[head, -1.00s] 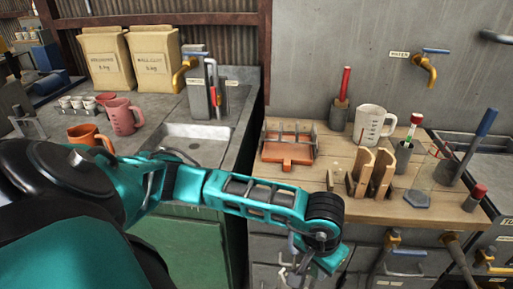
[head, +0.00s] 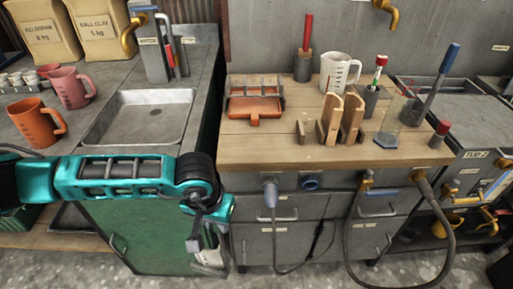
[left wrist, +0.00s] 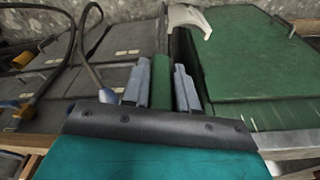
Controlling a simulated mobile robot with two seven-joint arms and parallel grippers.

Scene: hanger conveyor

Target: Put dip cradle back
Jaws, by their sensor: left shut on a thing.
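My left gripper (head: 205,235) hangs low in front of the cabinets, left of the wooden bench. In the left wrist view its fingers (left wrist: 160,88) are shut on a green bar (left wrist: 160,80), which looks like the handle of the dip cradle. A pale curved piece (left wrist: 188,18) shows beyond the fingers; I cannot tell whether it belongs to the held thing. In the head view a pale piece (head: 210,260) shows below the gripper, mostly hidden. A wooden stand (head: 328,118) with upright slotted boards is on the bench. My right gripper is out of view.
The wooden bench top (head: 280,150) holds an orange tray (head: 255,108) with grey bars, a white jug (head: 338,72) and tool pots. Its front left is clear. A sink (head: 140,112) and orange mug (head: 36,122) are at left. A hose (head: 446,235) hangs in front of the drawers.

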